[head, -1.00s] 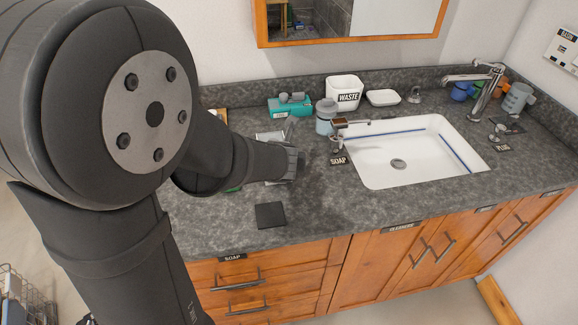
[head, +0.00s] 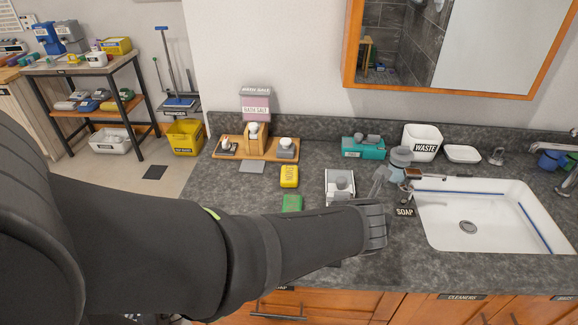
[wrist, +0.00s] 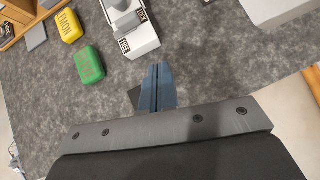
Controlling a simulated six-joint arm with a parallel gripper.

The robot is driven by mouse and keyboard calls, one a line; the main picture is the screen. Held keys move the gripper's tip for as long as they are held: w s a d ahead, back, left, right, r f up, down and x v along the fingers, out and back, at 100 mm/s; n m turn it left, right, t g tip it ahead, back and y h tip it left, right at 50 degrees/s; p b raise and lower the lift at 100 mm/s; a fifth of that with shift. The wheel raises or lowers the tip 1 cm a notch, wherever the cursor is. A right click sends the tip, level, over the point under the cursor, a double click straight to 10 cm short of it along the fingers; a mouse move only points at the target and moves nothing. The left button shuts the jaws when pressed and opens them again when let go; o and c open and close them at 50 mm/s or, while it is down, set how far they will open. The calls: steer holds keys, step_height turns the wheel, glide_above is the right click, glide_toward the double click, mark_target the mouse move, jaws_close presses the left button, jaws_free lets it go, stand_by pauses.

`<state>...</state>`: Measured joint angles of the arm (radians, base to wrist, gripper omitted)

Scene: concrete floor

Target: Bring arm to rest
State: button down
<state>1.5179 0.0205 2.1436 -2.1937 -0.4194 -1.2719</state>
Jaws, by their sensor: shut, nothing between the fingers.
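My arm crosses the lower left of the head view, and its wrist end (head: 372,228) is above the grey stone counter (head: 230,225). In the wrist view my gripper (wrist: 158,70) is shut, with its blue-grey fingers together and nothing held. Its fingers point toward the far side of the counter, just right of a white-and-grey box device (wrist: 128,30), which also shows in the head view (head: 340,187). I cannot tell how high the fingers are above the counter. The dark square on the counter is mostly hidden behind the gripper.
Green (head: 292,203) and yellow (head: 289,176) blocks lie left of the device. A soap bottle (head: 400,160) and the sink (head: 470,215) are to the right. A wooden tray (head: 223,142) stands back left. Bare counter lies left of the blocks.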

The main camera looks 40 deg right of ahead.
steer(key=shift+s+a+r, duration=0.1)
steer(key=shift+s+r, duration=0.05)
stand_by(0.6)
steer(key=shift+w+a+x, duration=0.2)
steer(key=shift+w+x, duration=0.05)
steer(key=shift+x, duration=1.4)
steer(key=shift+w+a+x, duration=0.15)
steer(key=shift+w+x, duration=0.15)
steer(key=shift+x, duration=1.35)
steer(key=shift+w+a+x, duration=0.2)
steer(key=shift+w+x, duration=0.05)
steer(key=shift+x, duration=1.4)
